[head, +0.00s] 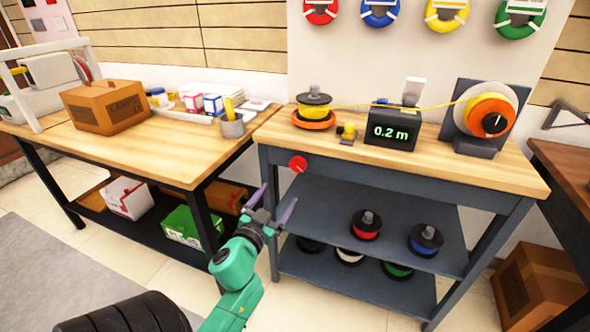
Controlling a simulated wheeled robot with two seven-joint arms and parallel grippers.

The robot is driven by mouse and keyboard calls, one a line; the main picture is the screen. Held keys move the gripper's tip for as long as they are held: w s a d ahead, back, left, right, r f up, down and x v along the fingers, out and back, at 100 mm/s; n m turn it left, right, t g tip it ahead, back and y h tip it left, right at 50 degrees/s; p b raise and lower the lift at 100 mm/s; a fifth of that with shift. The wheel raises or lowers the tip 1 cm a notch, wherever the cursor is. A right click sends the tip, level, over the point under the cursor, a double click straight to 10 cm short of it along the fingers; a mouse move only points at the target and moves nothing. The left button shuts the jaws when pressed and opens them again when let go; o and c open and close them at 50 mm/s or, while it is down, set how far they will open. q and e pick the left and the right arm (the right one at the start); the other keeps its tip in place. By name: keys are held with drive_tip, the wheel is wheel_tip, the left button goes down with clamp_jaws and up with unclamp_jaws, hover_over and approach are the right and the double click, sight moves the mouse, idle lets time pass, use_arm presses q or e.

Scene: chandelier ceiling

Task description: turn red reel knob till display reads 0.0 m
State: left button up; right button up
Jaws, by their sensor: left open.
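The red knob (298,164) sits on the front left edge of the right-hand workbench, with a pale mark on its face. The black display box (392,129) on the bench reads 0.2 m in green. A yellow line runs from a yellow spool (314,106) on an orange base, past the display, to an orange reel (491,118) on a stand. My left gripper (273,205) is open and empty. In the picture it is below and left of the knob, apart from it. My right gripper is not in view.
The workbench (440,160) has lower shelves with several spools. At left, another table (165,150) holds a cardboard box (104,107), small boxes and a pen cup (232,125). A dark table (565,165) and carton (540,285) stand at right.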

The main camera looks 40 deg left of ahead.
sight(296, 168)
use_arm(q)
drive_tip(key=x, duration=1.3)
drive_tip(key=shift+w+a, duration=0.3)
drive_tip(key=shift+w, duration=0.3)
drive_tip(key=c, duration=1.4)
drive_tip(key=shift+o, duration=0.2)
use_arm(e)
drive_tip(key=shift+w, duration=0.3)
